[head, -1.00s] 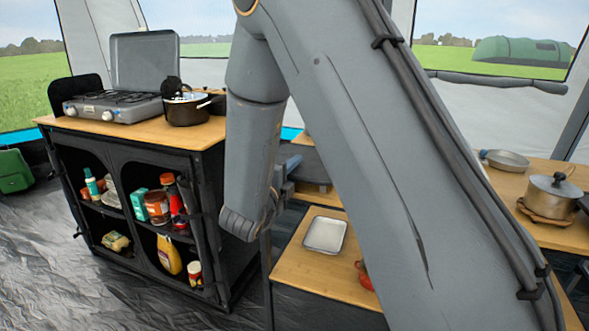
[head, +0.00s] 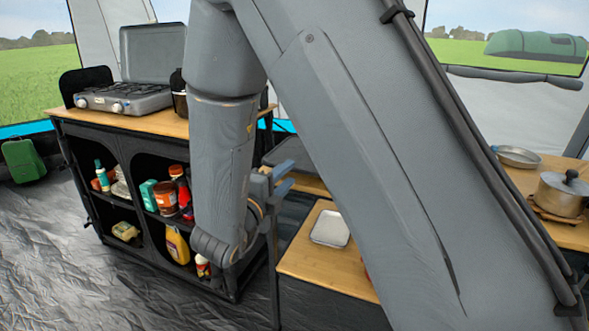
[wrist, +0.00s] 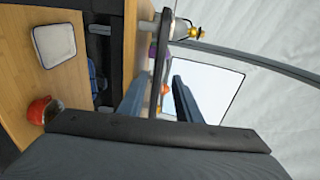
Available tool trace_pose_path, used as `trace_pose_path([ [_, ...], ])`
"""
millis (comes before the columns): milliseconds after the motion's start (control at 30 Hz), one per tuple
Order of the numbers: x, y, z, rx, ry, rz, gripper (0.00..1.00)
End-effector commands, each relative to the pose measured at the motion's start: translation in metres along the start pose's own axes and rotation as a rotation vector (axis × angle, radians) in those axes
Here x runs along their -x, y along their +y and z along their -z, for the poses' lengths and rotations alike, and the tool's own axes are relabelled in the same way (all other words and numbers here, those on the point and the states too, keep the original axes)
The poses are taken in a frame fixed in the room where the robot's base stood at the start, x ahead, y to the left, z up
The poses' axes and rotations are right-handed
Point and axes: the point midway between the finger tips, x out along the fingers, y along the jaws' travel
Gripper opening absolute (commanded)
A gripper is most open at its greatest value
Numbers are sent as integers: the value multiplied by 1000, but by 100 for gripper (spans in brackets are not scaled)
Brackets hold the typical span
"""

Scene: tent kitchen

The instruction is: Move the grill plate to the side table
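My gripper (head: 282,178) hangs near the middle of the head view, partly behind my own arm. In the wrist view its two fingers (wrist: 158,98) stand apart with no clear hold on anything. A thin dark edge (wrist: 161,55) runs between and beyond them; I cannot tell whether it is the grill plate. No grill plate is clearly recognisable elsewhere. A low wooden-topped table (head: 300,263), possibly the side table, is below and right of my gripper. A pale shallow tray (head: 330,228) lies on it and also shows in the wrist view (wrist: 55,44).
A stove (head: 125,98) stands on the left cabinet (head: 70,122), whose shelves hold several food items. A silver pot (head: 562,194) and a pan (head: 518,156) are on the right table. A red pot (wrist: 40,110) and a lantern (wrist: 187,30) show in the wrist view.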

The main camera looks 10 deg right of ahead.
Motion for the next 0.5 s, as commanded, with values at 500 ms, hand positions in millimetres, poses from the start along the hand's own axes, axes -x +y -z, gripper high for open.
trace_pose_path([
  [500, 9, 19, -38, 194, -281, -271, 31],
])
